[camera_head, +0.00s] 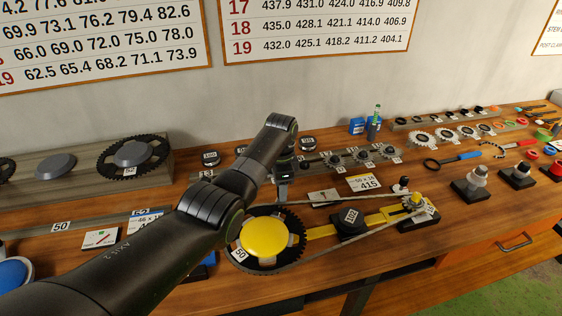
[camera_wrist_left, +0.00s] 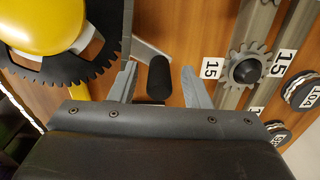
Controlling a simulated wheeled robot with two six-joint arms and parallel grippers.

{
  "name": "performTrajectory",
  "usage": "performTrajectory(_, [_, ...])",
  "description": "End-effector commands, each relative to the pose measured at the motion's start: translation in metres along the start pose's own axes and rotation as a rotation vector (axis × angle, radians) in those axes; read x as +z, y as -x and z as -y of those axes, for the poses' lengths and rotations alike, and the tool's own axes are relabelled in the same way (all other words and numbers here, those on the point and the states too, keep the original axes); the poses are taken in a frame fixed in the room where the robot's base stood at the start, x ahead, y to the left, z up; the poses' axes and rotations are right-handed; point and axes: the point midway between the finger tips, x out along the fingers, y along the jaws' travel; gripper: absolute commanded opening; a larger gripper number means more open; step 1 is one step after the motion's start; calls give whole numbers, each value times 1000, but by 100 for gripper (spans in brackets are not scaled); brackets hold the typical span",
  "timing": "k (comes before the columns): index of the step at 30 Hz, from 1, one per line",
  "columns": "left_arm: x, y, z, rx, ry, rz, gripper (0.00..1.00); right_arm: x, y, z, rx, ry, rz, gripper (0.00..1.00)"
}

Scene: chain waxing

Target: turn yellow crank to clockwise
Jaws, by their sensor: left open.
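The yellow crank hub (camera_head: 265,237) sits on a black toothed chainring (camera_head: 238,262) labelled 50, with a chain running right to a small sprocket (camera_head: 417,203) on a yellow bar (camera_head: 380,217). In the left wrist view the yellow hub (camera_wrist_left: 40,22) is at the upper left. A grey crank arm (camera_wrist_left: 146,50) ends in a black handle (camera_wrist_left: 158,80). My left gripper (camera_head: 282,190) points down behind the chainring. Its open fingers (camera_wrist_left: 158,92) stand on either side of the handle, with gaps visible. My left arm hides part of the chainring's left side. My right gripper is not in view.
A rail with several small sprockets (camera_head: 335,160) runs behind; one sprocket (camera_wrist_left: 247,70) labelled 15 shows near my wrist. A black block (camera_head: 350,224) labelled 102 sits inside the chain loop. A large chainring (camera_head: 134,157) stands on a grey shelf at left.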

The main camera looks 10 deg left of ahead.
Motion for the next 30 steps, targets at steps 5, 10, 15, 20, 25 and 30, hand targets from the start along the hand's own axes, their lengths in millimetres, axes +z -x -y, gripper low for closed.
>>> performTrajectory(5, [-1, 32, 1, -6, 0, -4, 43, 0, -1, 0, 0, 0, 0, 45])
performTrajectory(10, [0, 74, 1, -7, -1, -2, 43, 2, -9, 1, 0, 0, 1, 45])
performTrajectory(15, [0, 114, 1, -6, 0, -2, 43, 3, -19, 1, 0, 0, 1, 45])
performTrajectory(20, [0, 147, 0, -3, 0, -1, 43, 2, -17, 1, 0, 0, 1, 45])
performTrajectory(25, [0, 162, 0, -1, 0, 0, 43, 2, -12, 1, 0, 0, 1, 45])
performTrajectory(30, [0, 165, 0, 0, 0, 0, 43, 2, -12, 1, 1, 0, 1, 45])
